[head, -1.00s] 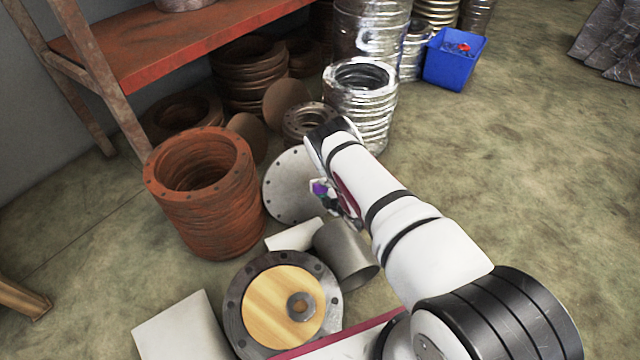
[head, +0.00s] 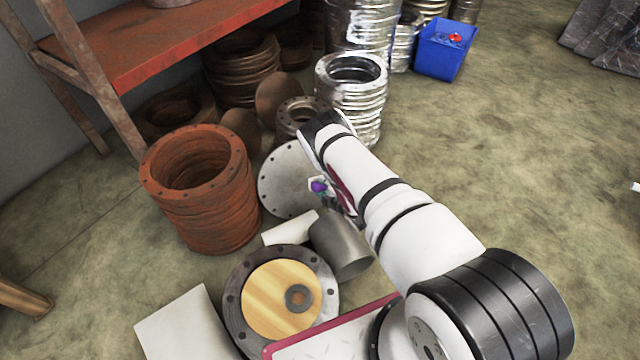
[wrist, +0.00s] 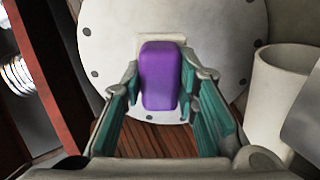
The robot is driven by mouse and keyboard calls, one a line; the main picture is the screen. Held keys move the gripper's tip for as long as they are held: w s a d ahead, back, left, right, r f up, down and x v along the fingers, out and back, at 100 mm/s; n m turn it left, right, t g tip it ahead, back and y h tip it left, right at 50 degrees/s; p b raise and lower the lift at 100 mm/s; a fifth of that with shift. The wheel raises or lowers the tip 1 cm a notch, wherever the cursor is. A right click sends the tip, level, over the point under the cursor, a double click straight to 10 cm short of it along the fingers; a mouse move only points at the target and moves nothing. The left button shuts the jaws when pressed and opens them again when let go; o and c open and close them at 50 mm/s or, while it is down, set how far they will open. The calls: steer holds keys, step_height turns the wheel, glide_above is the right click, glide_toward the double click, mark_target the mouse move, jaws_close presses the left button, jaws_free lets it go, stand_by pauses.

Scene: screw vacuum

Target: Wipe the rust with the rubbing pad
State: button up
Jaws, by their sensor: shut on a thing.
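A purple block, which I take to be the rubbing pad (wrist: 160,75), is between the green-lined fingers of my gripper (wrist: 163,85) in the wrist view. The fingers are shut on it. In the head view the pad (head: 318,186) shows as a small purple patch beside my arm, in front of a pale round flange (head: 283,180). The flange also fills the back of the wrist view (wrist: 215,35). Orange-brown rust covers a ribbed cylinder (head: 205,215) left of the gripper. I cannot tell whether the pad touches anything.
A grey metal tube (head: 342,245) and a round plate with a wooden face (head: 262,295) lie in front of the flange. Shiny ribbed cylinders (head: 350,100) and a blue bin (head: 445,50) stand behind. A red shelf (head: 165,55) is at upper left.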

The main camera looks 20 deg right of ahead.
stand_by(0.4)
steer(key=a+f+b, duration=0.1)
steer(key=a, duration=0.1)
steer(key=a+f+b, duration=0.1)
steer(key=a, duration=0.1)
steer(key=s+a+f, duration=0.1)
steer(key=a, duration=0.2)
steer(key=shift+f+b, duration=0.3)
steer(key=shift+b, duration=0.1)
steer(key=b+x, duration=0.3)
steer(key=x, duration=0.2)
steer(key=shift+w+a+b, duration=0.1)
steer(key=shift+w+b, duration=0.2)
steer(key=shift+b, duration=0.1)
steer(key=shift+x, duration=1.05)
